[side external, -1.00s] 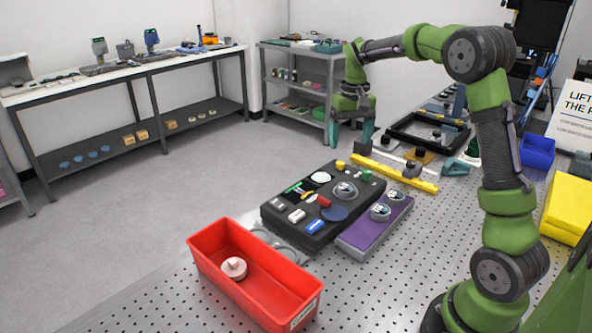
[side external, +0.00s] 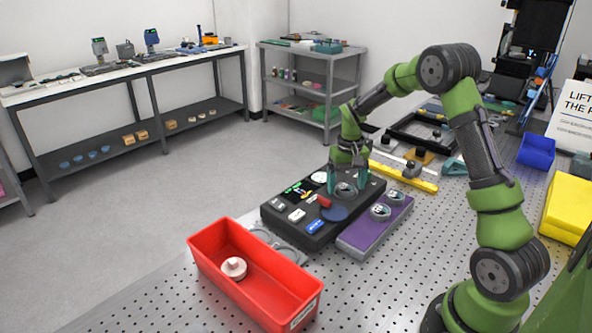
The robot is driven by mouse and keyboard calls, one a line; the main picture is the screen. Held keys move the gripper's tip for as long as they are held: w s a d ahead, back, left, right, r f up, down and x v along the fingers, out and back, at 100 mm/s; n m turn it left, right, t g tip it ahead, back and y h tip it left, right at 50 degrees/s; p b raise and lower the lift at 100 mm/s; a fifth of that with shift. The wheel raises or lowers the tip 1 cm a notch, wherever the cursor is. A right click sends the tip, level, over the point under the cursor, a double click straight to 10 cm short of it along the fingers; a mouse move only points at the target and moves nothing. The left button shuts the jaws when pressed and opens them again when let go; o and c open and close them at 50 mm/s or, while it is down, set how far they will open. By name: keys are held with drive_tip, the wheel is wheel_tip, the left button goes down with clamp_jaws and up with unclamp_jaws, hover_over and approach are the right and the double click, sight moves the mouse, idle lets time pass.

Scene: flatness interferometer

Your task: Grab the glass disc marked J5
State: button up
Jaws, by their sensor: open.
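My gripper (side external: 347,184) is open and low over the back right part of the black block (side external: 281,226). Its fingers stand around or just above a round glass disc (side external: 346,190) there; I cannot tell whether they touch it. Two more similar round discs lie on the purple block at the right: a rear disc (side external: 393,198) and a front disc (side external: 380,211). The markings on the discs are too small to read, so I cannot tell which one is J5.
The black block also carries a red piece (side external: 324,201), a blue piece (side external: 315,227) and a dark blue round pad (side external: 334,213). The purple block (side external: 360,238) sits beside it. A red bin (side external: 215,262) with a pale round piece (side external: 234,268) stands in front. A yellow bar (side external: 415,179) lies behind.

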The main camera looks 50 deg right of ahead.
drive_tip(key=shift+f, duration=0.1)
drive_tip(key=shift+c, duration=0.3)
drive_tip(key=c, duration=1.1)
